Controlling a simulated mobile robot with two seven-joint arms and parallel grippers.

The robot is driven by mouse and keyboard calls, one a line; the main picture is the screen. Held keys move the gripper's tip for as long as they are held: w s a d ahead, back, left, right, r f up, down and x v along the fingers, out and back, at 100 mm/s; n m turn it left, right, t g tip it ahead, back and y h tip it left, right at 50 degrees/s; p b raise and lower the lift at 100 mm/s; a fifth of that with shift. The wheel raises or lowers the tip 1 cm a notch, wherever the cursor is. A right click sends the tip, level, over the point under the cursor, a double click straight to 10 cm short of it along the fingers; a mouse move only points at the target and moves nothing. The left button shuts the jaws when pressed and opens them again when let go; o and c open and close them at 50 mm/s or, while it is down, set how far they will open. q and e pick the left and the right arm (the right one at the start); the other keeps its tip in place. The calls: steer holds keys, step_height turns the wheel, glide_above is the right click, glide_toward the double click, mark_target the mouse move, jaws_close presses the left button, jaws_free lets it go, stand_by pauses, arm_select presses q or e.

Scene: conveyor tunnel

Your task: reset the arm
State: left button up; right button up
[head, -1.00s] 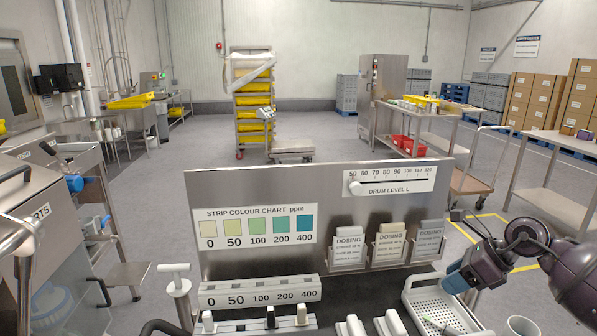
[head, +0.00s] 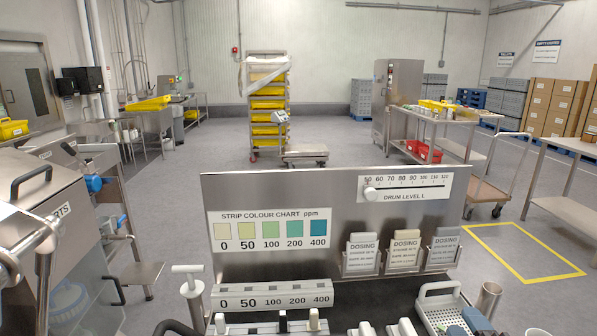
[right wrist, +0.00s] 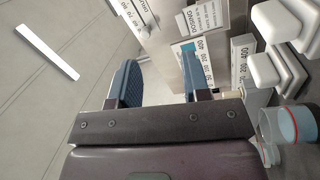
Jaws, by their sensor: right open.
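The rest of that arm is out of the frame. In the right wrist view, the right gripper (right wrist: 160,82) is open, its two blue fingers wide apart with nothing between them. The steel panel with its dosing cards (right wrist: 198,18) lies beyond the fingers there. My left gripper is not in view.
The steel panel (head: 340,205) carries a colour chart and a drum level scale. A numbered block (head: 272,298) stands before it. Open floor (head: 530,255) lies to the right.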

steer(key=s+d+f+m+g+h, duration=0.1)
steer(key=s+f+m, duration=0.1)
steer(key=s+d+f+m+g+h, duration=0.1)
steer(key=s+f+m+g+h, duration=0.1)
steer(key=m, duration=0.1)
steer(key=s+d+f+m+g+h, duration=0.1)
steer(key=s+f+m+g+h, duration=0.1)
steer(key=m, duration=0.1)
steer(key=shift+s+f, duration=0.35)
steer(key=shift+f, duration=0.05)
steer(key=s+a+f+m+g+y, duration=0.15)
steer(key=s+f+m+g, duration=0.35)
steer(key=s, duration=0.5)
steer(key=s+a+f+m+g+y, duration=0.1)
steer(key=s+a+f+m+g, duration=0.25)
steer(key=s+g, duration=0.45)
steer(key=w+f+n+t, duration=0.1)
steer(key=w+f+t, duration=0.4)
steer(key=f+t, duration=0.4)
steer(key=shift+w+f+t+y, duration=0.2)
steer(key=shift+f+t+y, duration=0.25)
steer(key=shift+f, duration=0.3)
steer(key=shift+n, duration=0.25)
